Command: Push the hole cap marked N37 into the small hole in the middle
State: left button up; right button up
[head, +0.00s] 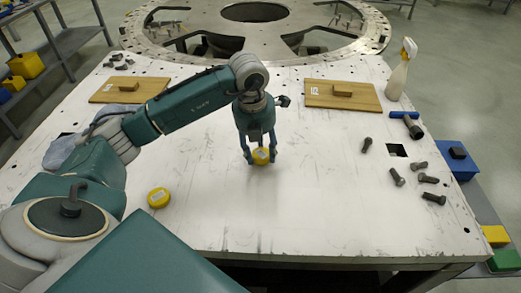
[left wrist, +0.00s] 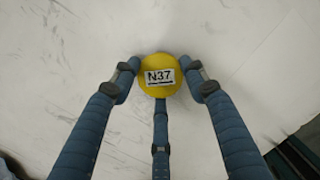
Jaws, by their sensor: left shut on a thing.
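The yellow round cap marked N37 (head: 261,156) is between the fingers of my left gripper (head: 261,160), near the middle of the white table (head: 330,220). In the left wrist view the cap (left wrist: 158,76) shows its white N37 label facing the camera, with the three fingers of the left gripper (left wrist: 160,85) shut around it. I cannot tell how far the cap is above the table. A second yellow cap (head: 158,197) lies on the table at left, its label unreadable. I cannot make out the small middle hole. My right gripper is not in view.
The large round turret plate (head: 305,45) is at the back. Two wooden boards (head: 130,90) (head: 343,95) flank my arm. The front middle is clear.

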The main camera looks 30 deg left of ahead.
pick_arm(q)
jog(key=shift+f+b, duration=0.5)
jog(key=shift+f, duration=0.05)
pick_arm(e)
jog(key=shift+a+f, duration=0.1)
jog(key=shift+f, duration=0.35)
